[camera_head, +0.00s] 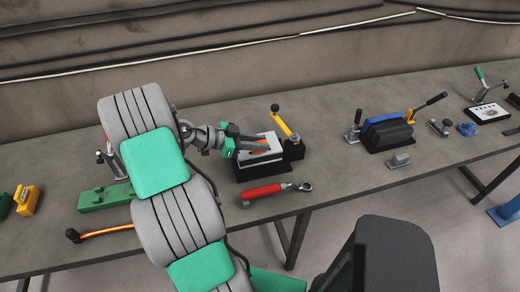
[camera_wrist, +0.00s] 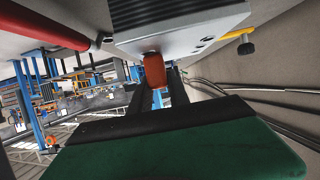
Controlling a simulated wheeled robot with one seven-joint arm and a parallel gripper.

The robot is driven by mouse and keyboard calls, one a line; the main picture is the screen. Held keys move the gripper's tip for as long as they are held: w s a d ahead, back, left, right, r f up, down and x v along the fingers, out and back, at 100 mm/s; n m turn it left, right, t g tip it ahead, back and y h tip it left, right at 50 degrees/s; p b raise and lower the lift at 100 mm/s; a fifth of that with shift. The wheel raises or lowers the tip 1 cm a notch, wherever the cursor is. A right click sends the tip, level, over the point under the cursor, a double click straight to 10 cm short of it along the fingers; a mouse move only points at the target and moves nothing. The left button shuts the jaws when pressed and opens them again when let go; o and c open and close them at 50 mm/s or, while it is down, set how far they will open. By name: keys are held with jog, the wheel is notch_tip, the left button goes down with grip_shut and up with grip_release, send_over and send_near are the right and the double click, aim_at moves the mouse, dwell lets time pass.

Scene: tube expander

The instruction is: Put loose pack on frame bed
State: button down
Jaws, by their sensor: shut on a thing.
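My gripper (camera_wrist: 158,85) is shut on a small orange-red block, which I take for the loose pack (camera_wrist: 154,68). In the head view, my gripper (camera_head: 262,146) reaches from the left over the grey-white frame bed (camera_head: 270,160), which sits on a black base. Only a bit of orange shows at the fingertips there. In the wrist view, the grey frame bed (camera_wrist: 190,38) fills the top, right beside the block. I cannot tell whether the block touches it. The fingers hide part of the bed's top.
A yellow lever (camera_head: 284,123) with a black knob stands at the bed's right. A red-handled ratchet (camera_head: 265,190) lies in front. A blue-and-black fixture (camera_head: 386,133) and a grey block (camera_head: 399,161) are farther right.

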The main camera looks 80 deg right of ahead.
jog(key=shift+s+d+f, duration=0.15)
jog(key=shift+d+f, duration=0.1)
jog(key=shift+d, duration=0.05)
notch_tip(320, 180, down, 2)
jog(key=shift+d+f+p, duration=0.1)
jog(key=shift+f+p, duration=0.15)
jog(key=shift+p, duration=0.55)
jog(key=shift+f, duration=0.5)
jog(key=c, duration=1.7)
grip_release()
jog(key=shift+f, duration=0.2)
jog(key=o, duration=0.4)
jog(key=shift+r, duration=0.1)
jog(key=shift+o, duration=0.2)
